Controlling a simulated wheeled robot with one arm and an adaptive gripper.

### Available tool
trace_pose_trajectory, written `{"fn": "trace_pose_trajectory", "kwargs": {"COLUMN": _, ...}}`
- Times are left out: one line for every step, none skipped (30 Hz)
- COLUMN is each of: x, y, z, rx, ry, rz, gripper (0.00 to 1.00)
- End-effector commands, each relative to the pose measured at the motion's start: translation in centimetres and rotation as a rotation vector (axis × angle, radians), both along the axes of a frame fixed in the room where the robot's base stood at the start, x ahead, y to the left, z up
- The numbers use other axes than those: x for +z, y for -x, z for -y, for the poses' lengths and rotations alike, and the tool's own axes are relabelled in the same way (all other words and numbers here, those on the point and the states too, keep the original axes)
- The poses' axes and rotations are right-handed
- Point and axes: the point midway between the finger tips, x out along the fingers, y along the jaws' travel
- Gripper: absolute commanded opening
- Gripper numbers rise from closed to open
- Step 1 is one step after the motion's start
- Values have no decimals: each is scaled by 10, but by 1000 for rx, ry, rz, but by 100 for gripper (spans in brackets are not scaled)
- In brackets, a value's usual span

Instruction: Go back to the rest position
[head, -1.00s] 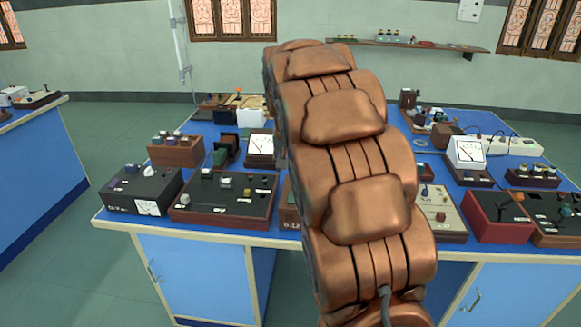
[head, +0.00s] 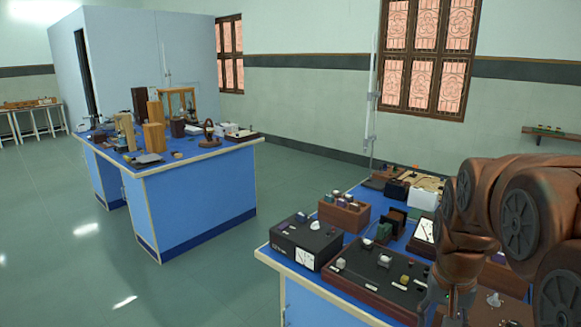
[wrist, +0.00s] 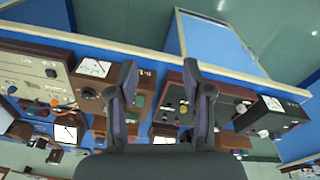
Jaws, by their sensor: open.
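My gripper (wrist: 159,68) is open in the wrist view, with its two dark fingers apart and nothing held between them. Beyond the fingers lies the blue bench top with its instruments. In the head view my copper arm bends down at the right edge, over the right part of the near bench (head: 300,276). The gripper's fingertips are hard to make out there.
A black box with a white meter (head: 305,242) and a dark control panel (head: 375,278) stand near the near bench's front edge. A second blue bench (head: 200,190) with wooden apparatus stands at the left. Open floor (head: 215,260) lies between the benches.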

Motion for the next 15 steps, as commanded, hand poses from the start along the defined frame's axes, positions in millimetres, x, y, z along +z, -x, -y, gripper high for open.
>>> {"fn": "trace_pose_trajectory", "kwargs": {"x": 0, "y": 17, "z": -13, "rx": 34, "ry": -9, "rz": -17, "gripper": 50}}
{"fn": "trace_pose_trajectory", "kwargs": {"x": -2, "y": 28, "z": -19, "rx": 54, "ry": -14, "rz": -31, "gripper": 50}}
{"fn": "trace_pose_trajectory", "kwargs": {"x": -3, "y": 42, "z": -28, "rx": 81, "ry": -20, "rz": -46, "gripper": 50}}
{"fn": "trace_pose_trajectory", "kwargs": {"x": -4, "y": 52, "z": -34, "rx": 100, "ry": -24, "rz": -57, "gripper": 50}}
{"fn": "trace_pose_trajectory", "kwargs": {"x": -6, "y": 63, "z": -40, "rx": 121, "ry": -29, "rz": -70, "gripper": 50}}
{"fn": "trace_pose_trajectory", "kwargs": {"x": -9, "y": 77, "z": -47, "rx": 149, "ry": -37, "rz": -88, "gripper": 50}}
{"fn": "trace_pose_trajectory", "kwargs": {"x": -10, "y": 88, "z": -52, "rx": 169, "ry": -40, "rz": -98, "gripper": 50}}
{"fn": "trace_pose_trajectory", "kwargs": {"x": -11, "y": 98, "z": -58, "rx": 190, "ry": -45, "rz": -109, "gripper": 50}}
{"fn": "trace_pose_trajectory", "kwargs": {"x": -15, "y": 113, "z": -64, "rx": 220, "ry": -52, "rz": -128, "gripper": 50}}
{"fn": "trace_pose_trajectory", "kwargs": {"x": -17, "y": 124, "z": -69, "rx": 240, "ry": -56, "rz": -140, "gripper": 50}}
{"fn": "trace_pose_trajectory", "kwargs": {"x": -18, "y": 134, "z": -73, "rx": 261, "ry": -60, "rz": -149, "gripper": 50}}
{"fn": "trace_pose_trajectory", "kwargs": {"x": -21, "y": 147, "z": -78, "rx": 289, "ry": -65, "rz": -163, "gripper": 50}}
{"fn": "trace_pose_trajectory", "kwargs": {"x": -24, "y": 157, "z": -81, "rx": 308, "ry": -69, "rz": -176, "gripper": 50}}
{"fn": "trace_pose_trajectory", "kwargs": {"x": -26, "y": 166, "z": -84, "rx": 326, "ry": -73, "rz": -187, "gripper": 50}}
{"fn": "trace_pose_trajectory", "kwargs": {"x": -28, "y": 176, "z": -87, "rx": 347, "ry": -76, "rz": -196, "gripper": 50}}
